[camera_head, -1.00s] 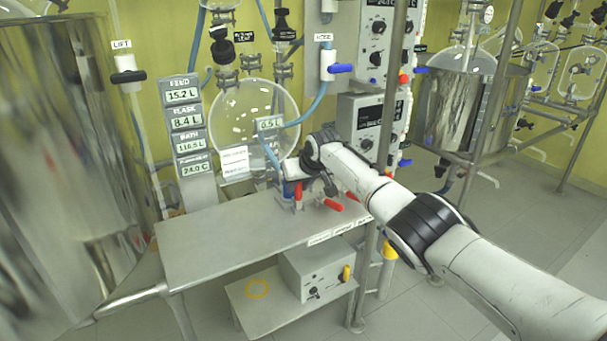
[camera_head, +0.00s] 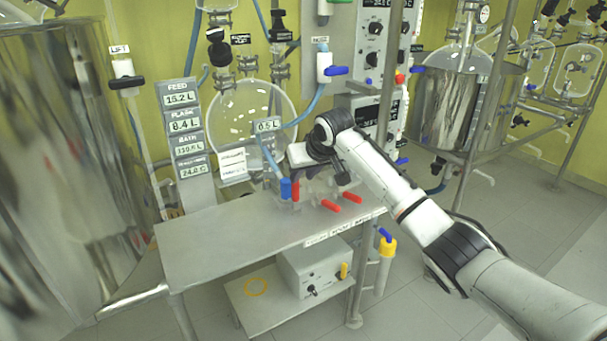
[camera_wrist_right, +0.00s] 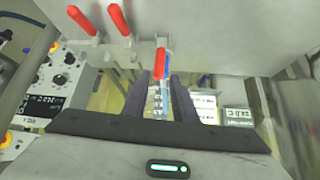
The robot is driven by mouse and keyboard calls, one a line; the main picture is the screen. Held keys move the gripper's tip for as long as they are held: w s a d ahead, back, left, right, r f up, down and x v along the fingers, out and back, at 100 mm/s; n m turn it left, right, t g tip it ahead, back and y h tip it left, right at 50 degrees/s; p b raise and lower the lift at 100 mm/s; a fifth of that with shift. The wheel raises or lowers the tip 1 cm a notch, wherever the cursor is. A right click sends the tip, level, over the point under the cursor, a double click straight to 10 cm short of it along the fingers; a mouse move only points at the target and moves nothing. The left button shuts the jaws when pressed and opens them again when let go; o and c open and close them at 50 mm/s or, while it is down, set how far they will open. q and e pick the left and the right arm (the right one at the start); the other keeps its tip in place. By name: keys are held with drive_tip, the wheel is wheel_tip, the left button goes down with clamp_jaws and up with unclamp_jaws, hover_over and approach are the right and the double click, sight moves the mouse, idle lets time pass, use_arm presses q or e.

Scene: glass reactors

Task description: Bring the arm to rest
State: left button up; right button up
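My right arm comes in from the right in the head view. Its gripper (camera_head: 306,174) hangs above the back right of the grey bench (camera_head: 215,245), over a glass manifold with red tap handles (camera_head: 331,205). In the right wrist view, the two dark fingers (camera_wrist_right: 161,88) stand apart. A red handle (camera_wrist_right: 160,62) and part of the glass show between and beyond them, with no sign of a grip. The fingertips are partly hidden in the head view. My left gripper is not in view.
A large shiny metal vessel (camera_head: 60,170) fills the left. A round glass flask (camera_head: 250,115) and a display column (camera_head: 187,130) stand behind the bench. A steel post (camera_head: 388,75) rises close beside my right arm. The bench's left part is clear.

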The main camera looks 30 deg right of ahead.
drive_tip(key=shift+f, duration=0.1)
idle(0.3)
drive_tip(key=s+a+f+n+g+y, duration=0.1)
drive_tip(key=s+a+f+n, duration=0.1)
drive_tip(key=s+a+f, duration=0.55)
drive_tip(key=s+a+f+n+g, duration=0.1)
drive_tip(key=s+a+f, duration=0.3)
drive_tip(key=s+f, duration=0.6)
drive_tip(key=s+f+g, duration=0.2)
drive_tip(key=s, duration=2.8)
drive_tip(key=w+a+f+t+y, duration=0.1)
drive_tip(key=w+a+f+t, duration=0.1)
drive_tip(key=f, duration=0.4)
drive_tip(key=w+a+f+t+y, duration=0.1)
drive_tip(key=w+a+f+t, duration=0.1)
drive_tip(key=f, duration=0.4)
drive_tip(key=shift+a+f+t, duration=0.15)
drive_tip(key=shift+a+t, duration=0.25)
drive_tip(key=shift+a, duration=0.25)
drive_tip(key=shift+w, duration=0.15)
